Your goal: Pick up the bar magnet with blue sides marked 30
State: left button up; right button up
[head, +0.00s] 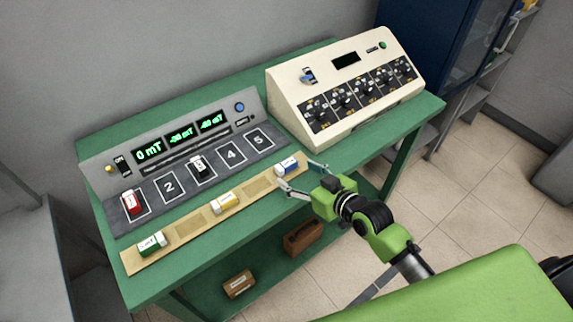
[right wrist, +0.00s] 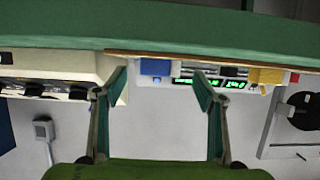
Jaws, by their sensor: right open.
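The bar magnet with blue sides (head: 287,165) lies at the right end of a wooden strip on the green table. Its top is white, and its number is too small to read. It also shows in the right wrist view (right wrist: 155,68), upside down at the wood's edge. My right gripper (head: 299,175) is open and empty just in front of it, with one fingertip to each side. In the right wrist view its fingers (right wrist: 160,84) are spread, and the blue magnet appears between them, apart from both. My left gripper is not in view.
A yellow magnet (head: 226,202) and a green one (head: 151,243) lie on the strip (head: 258,187). Red (head: 132,204) and black (head: 198,165) magnets are on the numbered panel (head: 178,207) behind. A cream console (head: 335,120) stands right of it. Two boxes sit on the lower shelf.

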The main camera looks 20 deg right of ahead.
aim_at(289, 167)
jog(key=x, duration=0.4)
jog(key=shift+w+a+r+p, duration=0.1)
jog(key=shift+w+r+p, duration=0.1)
jog(key=shift+p, duration=0.2)
jog(key=c, duration=1.3)
jog(key=shift+o, duration=0.2)
jog(key=shift+r, duration=0.15)
